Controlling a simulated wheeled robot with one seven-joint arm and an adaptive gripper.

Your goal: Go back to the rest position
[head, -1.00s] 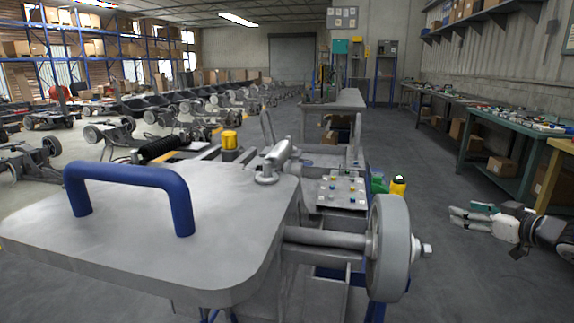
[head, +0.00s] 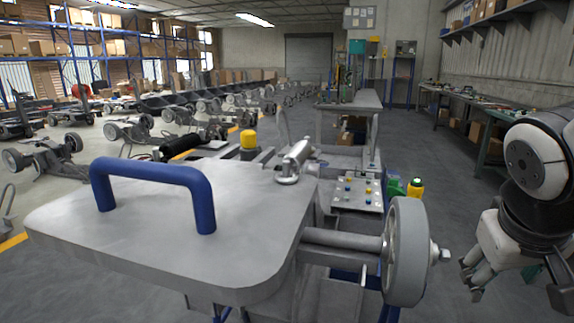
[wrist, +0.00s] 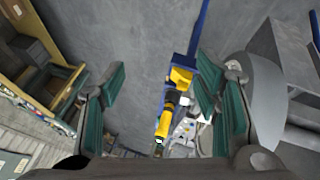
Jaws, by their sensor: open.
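My gripper (head: 512,288) is at the right edge of the head view, pointing down beside the grey wheel (head: 405,252) of the near chassis (head: 165,245). In the wrist view my gripper (wrist: 165,98) has its two green-padded fingers spread wide apart with nothing held between them. Bare grey floor (wrist: 130,30) and a yellow-and-black item (wrist: 167,115) show past the fingers; the item is clear of them. Part of my arm covers the right side of the head view.
The chassis has a blue handle (head: 150,172), a metal clamp (head: 292,162) and a button panel (head: 357,192). A yellow-topped green item (head: 415,188) stands behind the wheel. Workbenches (head: 470,110) line the right wall. The aisle floor (head: 420,150) is clear.

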